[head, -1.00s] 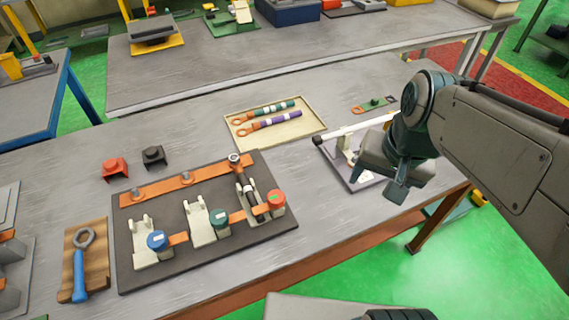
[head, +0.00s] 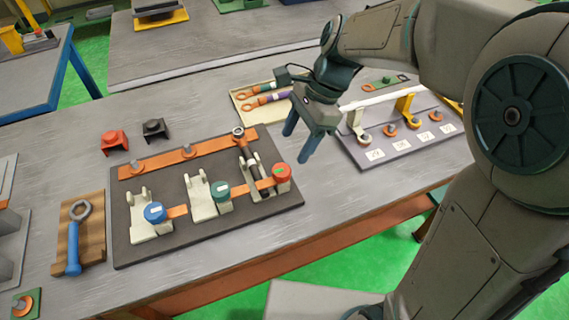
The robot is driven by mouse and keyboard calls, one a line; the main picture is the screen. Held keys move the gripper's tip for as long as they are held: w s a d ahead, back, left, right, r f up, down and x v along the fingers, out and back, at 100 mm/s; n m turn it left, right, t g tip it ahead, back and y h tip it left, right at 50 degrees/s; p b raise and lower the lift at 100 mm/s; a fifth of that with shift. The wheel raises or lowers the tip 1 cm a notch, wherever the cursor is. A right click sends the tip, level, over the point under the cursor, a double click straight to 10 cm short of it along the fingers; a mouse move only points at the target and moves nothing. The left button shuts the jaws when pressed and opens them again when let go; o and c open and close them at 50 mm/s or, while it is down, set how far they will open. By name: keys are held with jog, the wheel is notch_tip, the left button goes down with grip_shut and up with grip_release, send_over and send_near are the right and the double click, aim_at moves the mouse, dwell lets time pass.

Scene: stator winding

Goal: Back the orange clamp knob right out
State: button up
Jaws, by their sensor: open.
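The orange clamp knob (head: 281,173) is a red-orange cap with a small green mark on top. It stands at the right front of the dark board (head: 150,246), at the end of an orange strip. My gripper (head: 296,148) points down, open and empty, above and slightly right of the knob in the picture. It looks apart from the knob; the exact height gap cannot be told. A blue knob (head: 155,212) and a teal knob (head: 221,190) stand left of it on the same board. A dark rod-like part (head: 251,158) lies in the cradle behind the orange knob.
A tray (head: 241,121) with ringed tools lies behind my gripper. A grey plate (head: 372,157) with posts and a white bar stands to the right. A blue-handled ring wrench (head: 74,250) lies left on a wooden block. Bare table lies in front of the board.

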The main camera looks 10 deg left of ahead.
aim_at(282, 170)
jog(key=x, duration=0.8)
jog(key=shift+c, duration=0.3)
jog(key=shift+d, duration=0.1)
jog(key=c, duration=0.9)
